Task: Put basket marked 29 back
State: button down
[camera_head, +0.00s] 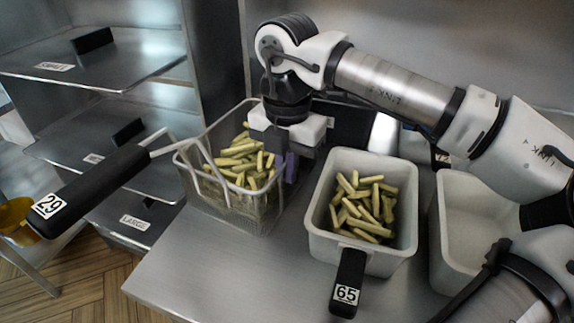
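The basket marked 29 (262,208) is a wire basket holding pale fries, on the left part of the metal counter. Its long black handle (95,190) points left past the counter edge, with the tag 29 at its end. My gripper (286,168) points down at the basket's right rear side, close to the rim. Its fingertips are partly hidden, so I cannot tell whether they are open, shut or touching the rim.
A light grey container (320,235) marked 65, also holding fries, stands right of the basket. An empty pale container (450,205) is further right. Metal shelves (95,70) with labels SMALL and LARGE stand left. The counter's front left is clear (220,275).

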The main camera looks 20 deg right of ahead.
jog(key=c, duration=1.6)
grip_release()
jog(key=shift+o, duration=0.2)
notch_tip(320, 180, up, 14)
jog(key=p, duration=0.8)
jog(key=shift+f+p, duration=0.15)
jog(key=shift+p, duration=0.2)
